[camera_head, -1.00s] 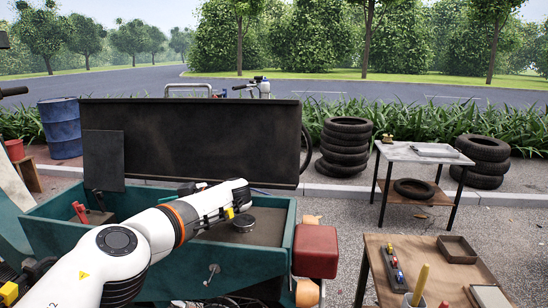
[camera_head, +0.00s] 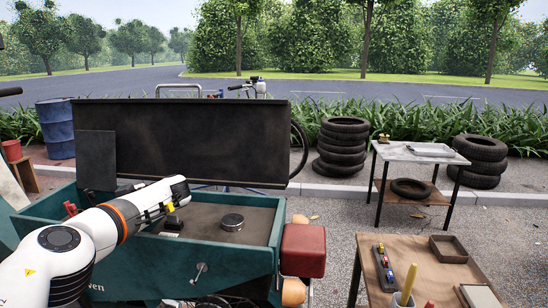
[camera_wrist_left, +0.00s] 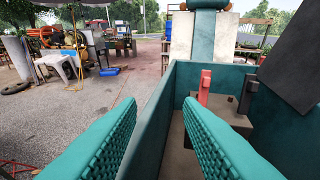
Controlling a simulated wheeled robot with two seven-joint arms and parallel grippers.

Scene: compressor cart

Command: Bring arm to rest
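The teal compressor cart (camera_head: 262,258) stands in front of me, with its dark lid panel (camera_head: 200,140) raised. My white left arm (camera_head: 140,213) reaches across the cart's left part in the head view; its fingertips are hidden there. In the left wrist view my left gripper (camera_wrist_left: 158,108) has its two teal ribbed fingers apart, with nothing between them. A round metal disc (camera_head: 232,222) lies on the cart's brown bed. My right gripper is not in view.
A red box (camera_head: 303,250) is at the cart's right end. A wooden table (camera_head: 412,262) with small items stands at the right, and a grey table (camera_head: 418,153) behind it. Stacked tyres (camera_head: 341,147) stand at the back. Open pavement (camera_wrist_left: 75,120) shows left of the cart in the wrist view.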

